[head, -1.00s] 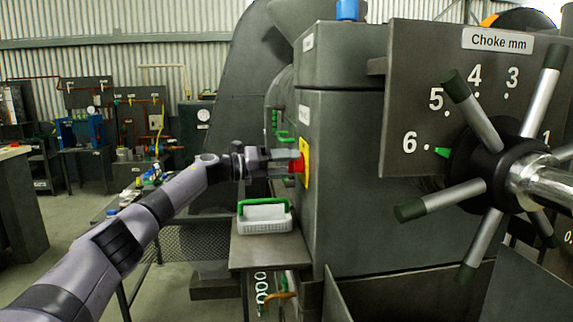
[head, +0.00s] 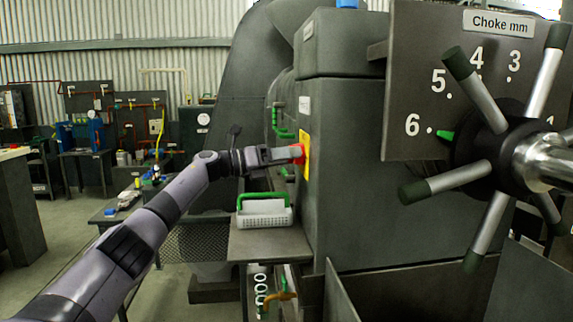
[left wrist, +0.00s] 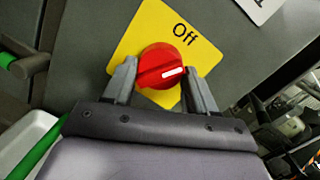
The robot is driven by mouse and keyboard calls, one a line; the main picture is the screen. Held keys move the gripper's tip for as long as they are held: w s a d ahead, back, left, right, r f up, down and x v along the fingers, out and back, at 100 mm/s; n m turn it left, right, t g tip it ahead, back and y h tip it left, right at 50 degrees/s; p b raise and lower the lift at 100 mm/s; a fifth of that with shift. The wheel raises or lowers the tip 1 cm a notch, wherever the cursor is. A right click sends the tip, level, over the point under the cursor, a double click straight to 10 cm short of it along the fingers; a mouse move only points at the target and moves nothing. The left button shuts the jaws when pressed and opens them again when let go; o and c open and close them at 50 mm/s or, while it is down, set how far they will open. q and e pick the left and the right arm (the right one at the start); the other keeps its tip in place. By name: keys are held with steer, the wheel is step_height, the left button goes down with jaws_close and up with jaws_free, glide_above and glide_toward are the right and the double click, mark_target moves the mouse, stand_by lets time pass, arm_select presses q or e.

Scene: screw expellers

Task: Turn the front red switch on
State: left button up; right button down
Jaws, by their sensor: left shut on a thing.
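The red switch (left wrist: 160,66) is a round knob on a yellow plate (left wrist: 137,34) marked "Off". The plate is fixed to the grey machine cabinet (head: 345,190). In the left wrist view the knob's white mark points to the right, away from the "Off" word. My left gripper (left wrist: 158,80) has one finger on each side of the knob and is shut on it. In the head view, my left gripper (head: 288,154) meets the red knob (head: 298,153) from the left; the fingers partly hide it. My right gripper is not in view.
A white basket with a green handle (head: 264,216) stands on a small table (head: 262,247) below my left gripper. A large spoked handwheel (head: 495,150) with a "Choke mm" scale panel (head: 415,75) is at the right. Workbenches stand at the back left.

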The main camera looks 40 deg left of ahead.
arm_select(q)
steer(key=shift+w+a+f+m+g+h+p, duration=0.15)
steer(key=shift+m+h, duration=0.3)
steer(key=shift+m, duration=1.75)
steer(key=shift+s+d+r+m+g+h+p, duration=0.15)
steer(key=shift+m+h, duration=0.35)
steer(key=shift+m, duration=1.7)
steer(key=shift+w+a+f+m+g+h, duration=0.15)
steer(key=shift+m+h, duration=0.3)
steer(key=shift+m, duration=1.75)
steer(key=shift+f, duration=0.1)
steer(key=o, duration=1)
